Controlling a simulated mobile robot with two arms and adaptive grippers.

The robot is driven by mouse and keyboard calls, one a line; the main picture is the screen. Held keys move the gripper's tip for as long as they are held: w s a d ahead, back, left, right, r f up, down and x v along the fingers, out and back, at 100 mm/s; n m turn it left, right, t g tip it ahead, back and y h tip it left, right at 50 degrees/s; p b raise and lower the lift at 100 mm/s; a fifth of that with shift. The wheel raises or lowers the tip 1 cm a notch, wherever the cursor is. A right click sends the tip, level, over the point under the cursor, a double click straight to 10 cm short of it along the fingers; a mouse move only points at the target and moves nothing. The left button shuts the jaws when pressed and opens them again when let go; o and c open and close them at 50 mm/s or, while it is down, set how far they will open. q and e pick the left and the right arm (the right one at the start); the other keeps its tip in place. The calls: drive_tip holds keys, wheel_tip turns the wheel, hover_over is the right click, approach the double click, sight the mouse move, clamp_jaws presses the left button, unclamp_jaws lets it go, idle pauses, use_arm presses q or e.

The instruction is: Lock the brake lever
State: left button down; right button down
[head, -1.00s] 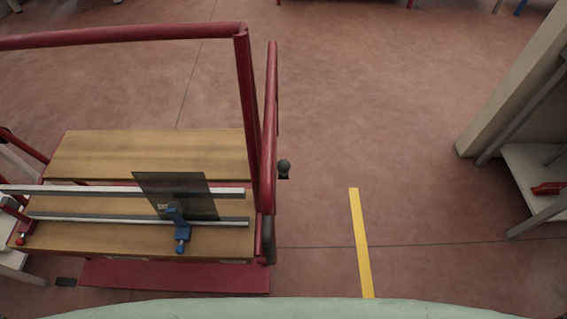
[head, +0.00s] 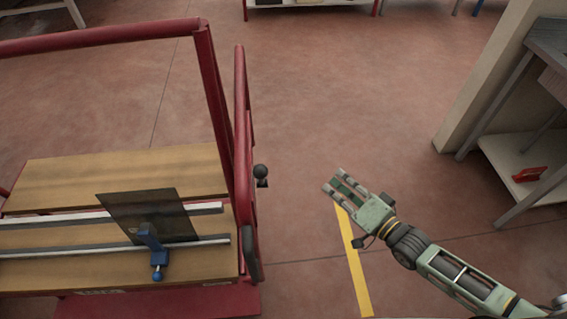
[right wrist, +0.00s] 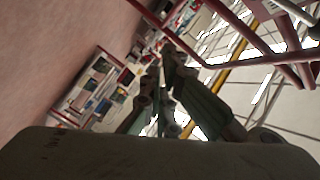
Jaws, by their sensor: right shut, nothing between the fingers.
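A red cart (head: 241,120) with wooden boards stands at the left of the head view. A dark ball knob (head: 261,171) on a short black mount sticks out from its right side; it appears to be the brake lever. A black rounded part (head: 251,255) sits lower on the same side; I cannot tell what it is. My right gripper (head: 333,181) is shut and empty, to the right of the knob with a clear gap between them. Its fingers (right wrist: 165,85) also show in the right wrist view. My left gripper is out of view.
A dark glass pane (head: 150,213) with a blue clamp (head: 152,245) stands on the cart's rails. A yellow floor strip (head: 355,265) runs below my right arm. A workbench (head: 520,165) with a red item stands at the right.

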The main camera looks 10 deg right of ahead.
sight(261, 176)
drive_tip(key=s+a+r+m+y, duration=0.1)
drive_tip(key=s+a+r+y, duration=0.1)
drive_tip(key=r, duration=0.4)
drive_tip(key=s+a+r+y+b, duration=0.1)
drive_tip(key=s+a+r+y, duration=0.1)
drive_tip(key=r, duration=0.5)
drive_tip(key=shift+a+m+y, duration=0.4)
drive_tip(key=shift+a+y, duration=0.2)
drive_tip(key=shift+a, duration=0.35)
drive_tip(key=p+x, duration=0.3)
drive_tip(key=x, duration=0.7)
drive_tip(key=s, duration=0.1)
drive_tip(key=s+a, duration=0.1)
drive_tip(key=s+a+f+p, duration=0.1)
drive_tip(key=shift+s, duration=0.3)
drive_tip(key=shift+d, duration=0.1)
